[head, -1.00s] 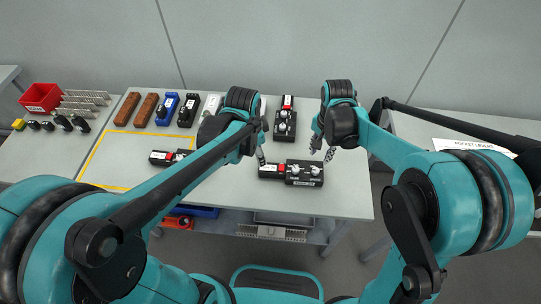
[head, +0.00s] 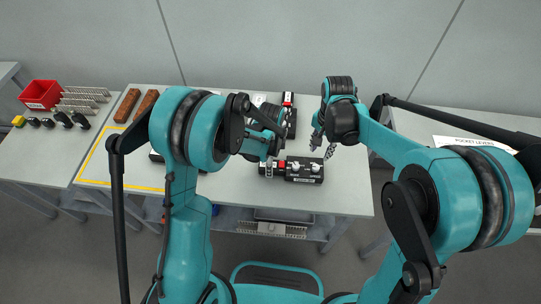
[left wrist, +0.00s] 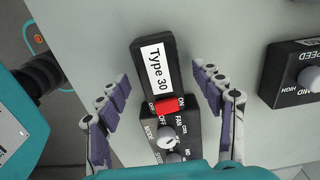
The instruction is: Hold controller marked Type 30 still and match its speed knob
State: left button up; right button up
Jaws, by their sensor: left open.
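The black controller marked Type 30 (left wrist: 153,65) lies on the table near its front edge; in the head view (head: 304,177) its two pale knobs face up. The left wrist view shows its white label, a red switch (left wrist: 145,107) and a grey knob (left wrist: 168,138) beyond; a second knob is partly hidden at the bottom. My left gripper (left wrist: 161,75) is open, its fingers on either side of the label end, apart from it. My right gripper (head: 322,148) is open and empty, above the table just behind the controller's knob end.
Another black controller (head: 291,124) stands behind; its SPEED knob (left wrist: 311,79) shows in the wrist view. Brown blocks (head: 127,106) lie at the back left. A red bin (head: 41,95) stands on the left table. My left arm hides much of the middle table.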

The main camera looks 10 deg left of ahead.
pick_arm(q)
jog(key=shift+f, duration=0.95)
jog(key=c, duration=1.4)
jog(key=shift+c, duration=0.2)
